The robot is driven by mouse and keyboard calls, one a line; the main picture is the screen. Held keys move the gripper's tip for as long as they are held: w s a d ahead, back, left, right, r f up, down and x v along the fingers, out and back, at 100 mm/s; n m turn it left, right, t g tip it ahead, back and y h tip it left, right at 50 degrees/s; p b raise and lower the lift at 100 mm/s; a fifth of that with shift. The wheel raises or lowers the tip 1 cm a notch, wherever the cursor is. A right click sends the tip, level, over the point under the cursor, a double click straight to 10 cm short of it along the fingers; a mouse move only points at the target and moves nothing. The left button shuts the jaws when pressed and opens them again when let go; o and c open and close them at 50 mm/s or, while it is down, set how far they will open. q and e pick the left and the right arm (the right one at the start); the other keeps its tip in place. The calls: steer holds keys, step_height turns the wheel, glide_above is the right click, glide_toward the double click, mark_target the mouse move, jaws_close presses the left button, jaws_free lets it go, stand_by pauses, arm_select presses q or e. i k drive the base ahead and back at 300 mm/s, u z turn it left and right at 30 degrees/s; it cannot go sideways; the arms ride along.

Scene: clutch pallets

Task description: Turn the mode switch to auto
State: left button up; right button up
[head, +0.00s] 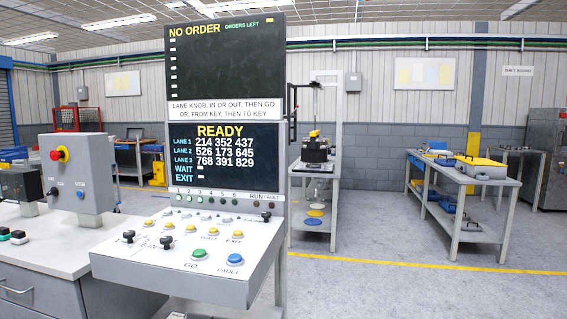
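A grey control box (92,165) stands on the bench at the left. It carries a red emergency button on a yellow base (58,155), a small black knob (53,192) and a blue button (80,194). A sloped console (180,255) in the middle has black knobs at its left (128,236), by its middle (166,242) and at its far right (265,216). The labels are too small to tell which knob is the mode switch or where it points. Neither of my grippers is in view.
The console also has yellow buttons, a green GO button (199,254) and a blue FAULT button (235,259). Its screen (223,151) reads NO ORDER and READY. A workbench (470,172) stands at the right. The floor (400,285) in front is clear.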

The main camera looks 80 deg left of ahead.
mark_target(54, 191)
steer(key=u, duration=3.9)
steer(key=i, duration=1.65)
steer(key=z, duration=4.75)
steer(key=k, duration=0.4)
steer(key=z, duration=5.95)
steer(key=k, duration=0.4)
steer(key=z, duration=0.2)
